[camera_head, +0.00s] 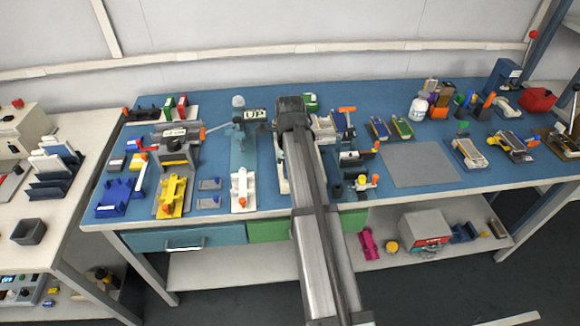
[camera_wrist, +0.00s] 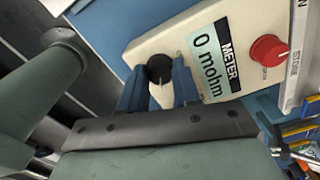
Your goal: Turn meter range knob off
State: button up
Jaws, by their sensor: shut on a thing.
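The meter (camera_wrist: 150,48) is a cream box in the wrist view, with a label reading METER and a pale display (camera_wrist: 207,64) reading "0 mohm". A black round knob (camera_wrist: 159,67) with a thin pale mark sits near its left end. My gripper (camera_wrist: 160,85) has its two blue fingers on either side of this knob and is shut on it. A red knob (camera_wrist: 268,50) sits at the meter's other end, clear of my fingers; tiny print beside it is unreadable. In the head view my arm hides the gripper and the knobs.
In the wrist view, a pale panel (camera_wrist: 301,60) with partly cut lettering stands close to the meter's right end, and coloured parts lie at lower right. In the head view, a grey mat (camera_head: 418,165) on the blue bench is bare; a yellow fixture (camera_head: 172,195) stands at left.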

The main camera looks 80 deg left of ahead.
jog(key=n, duration=0.5)
jog(key=shift+n, duration=0.3)
jog(key=n, duration=0.6)
jog(key=shift+d, duration=0.1)
jog(key=n, duration=0.5)
jog(key=shift+n, duration=0.3)
jog(key=n, duration=0.6)
jog(key=shift+w, duration=0.1)
jog(key=o, duration=1.1)
jog(key=shift+c, duration=0.2)
